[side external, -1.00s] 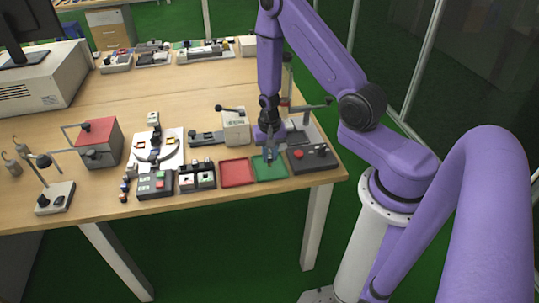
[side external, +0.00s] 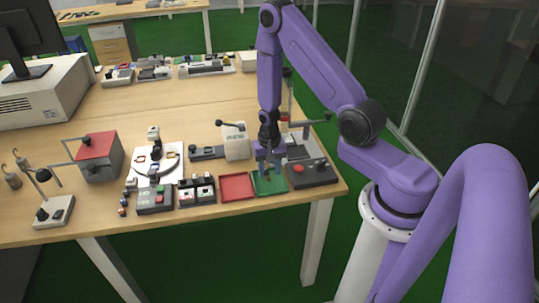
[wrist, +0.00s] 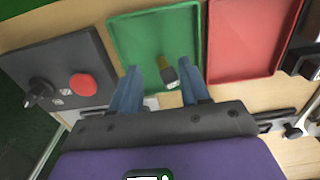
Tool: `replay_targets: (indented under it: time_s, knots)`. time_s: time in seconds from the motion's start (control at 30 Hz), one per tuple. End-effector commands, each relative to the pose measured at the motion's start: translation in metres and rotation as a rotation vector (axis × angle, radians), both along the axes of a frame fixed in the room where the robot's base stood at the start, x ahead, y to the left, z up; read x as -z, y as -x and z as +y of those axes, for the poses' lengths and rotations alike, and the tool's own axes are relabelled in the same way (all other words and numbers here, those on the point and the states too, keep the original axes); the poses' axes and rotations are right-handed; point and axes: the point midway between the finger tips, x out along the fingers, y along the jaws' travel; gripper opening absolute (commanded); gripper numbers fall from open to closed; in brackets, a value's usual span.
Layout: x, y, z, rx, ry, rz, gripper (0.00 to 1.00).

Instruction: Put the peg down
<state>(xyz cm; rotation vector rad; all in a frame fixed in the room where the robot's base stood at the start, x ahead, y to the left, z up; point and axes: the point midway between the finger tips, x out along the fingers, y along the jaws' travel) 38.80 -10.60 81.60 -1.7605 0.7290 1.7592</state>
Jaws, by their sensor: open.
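The peg (wrist: 167,71), brass-coloured with a dark end that has a pale face, is at the green tray (wrist: 130,30) in the wrist view. It shows between my two blue fingertips, with gaps on both sides. I cannot tell whether it stands or leans. My gripper (wrist: 158,68) is open around the peg. In the side view my gripper (side external: 270,170) points down low over the green tray (side external: 270,188), and the peg is too small to make out there.
A red tray (side external: 236,187) lies left of the green one. A dark box with a red button (side external: 312,172) stands close on the right. A lever device (side external: 235,140) stands behind. Switch boxes (side external: 196,190) line the front edge.

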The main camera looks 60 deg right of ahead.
Motion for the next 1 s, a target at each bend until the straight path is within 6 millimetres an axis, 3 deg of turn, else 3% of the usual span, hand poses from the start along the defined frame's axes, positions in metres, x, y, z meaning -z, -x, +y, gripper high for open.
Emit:
replay_targets:
  time_s: [0.7,1.0]
  knots:
    - [-0.095,-0.001,0.0,0.0,0.001,-0.004,0.46]
    - [-0.115,0.0,0.001,-0.005,0.0,0.0,0.46]
